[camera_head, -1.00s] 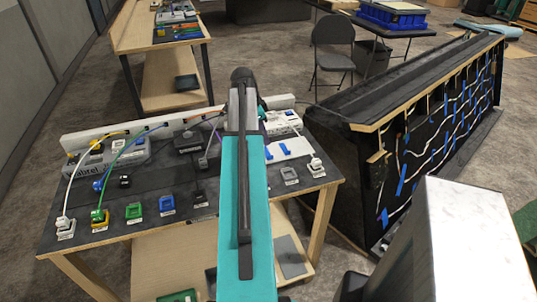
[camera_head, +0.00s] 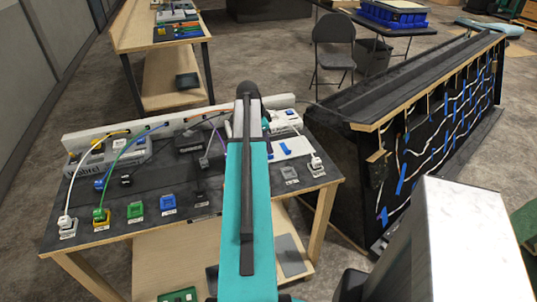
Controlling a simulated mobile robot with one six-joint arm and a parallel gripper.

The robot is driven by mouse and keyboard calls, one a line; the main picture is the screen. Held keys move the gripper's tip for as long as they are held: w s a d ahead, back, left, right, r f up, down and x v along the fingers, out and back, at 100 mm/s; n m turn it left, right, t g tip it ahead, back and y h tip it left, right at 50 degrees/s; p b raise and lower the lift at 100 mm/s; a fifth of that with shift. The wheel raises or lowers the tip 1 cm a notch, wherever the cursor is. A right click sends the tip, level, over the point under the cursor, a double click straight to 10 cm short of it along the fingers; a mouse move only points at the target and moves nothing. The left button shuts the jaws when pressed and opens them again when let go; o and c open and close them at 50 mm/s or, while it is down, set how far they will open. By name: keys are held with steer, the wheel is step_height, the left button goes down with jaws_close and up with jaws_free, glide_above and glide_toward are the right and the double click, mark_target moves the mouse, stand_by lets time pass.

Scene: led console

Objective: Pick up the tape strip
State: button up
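A short blue tape strip (camera_head: 285,147) lies on a white card (camera_head: 296,153) near the right end of the black-topped table. My teal and grey arm reaches over the table just left of the card and covers part of that area. My gripper is hidden beyond the arm, so I cannot see its fingers or whether they touch anything. Several longer blue tape strips (camera_head: 402,178) hold white cables on the black slanted panel to the right.
The black table (camera_head: 105,222) carries coloured connector blocks, cables, a grey device and a white rail (camera_head: 170,127) along its back. A small white-topped device (camera_head: 284,118) stands behind the card. The black panel stand (camera_head: 338,172) is close to the table's right edge.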

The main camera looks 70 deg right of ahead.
steer(key=shift+p+x, duration=0.9)
steer(key=shift+x, duration=1.55)
steer(key=shift+w, duration=0.15)
steer(key=shift+c, duration=0.6)
jaws_close()
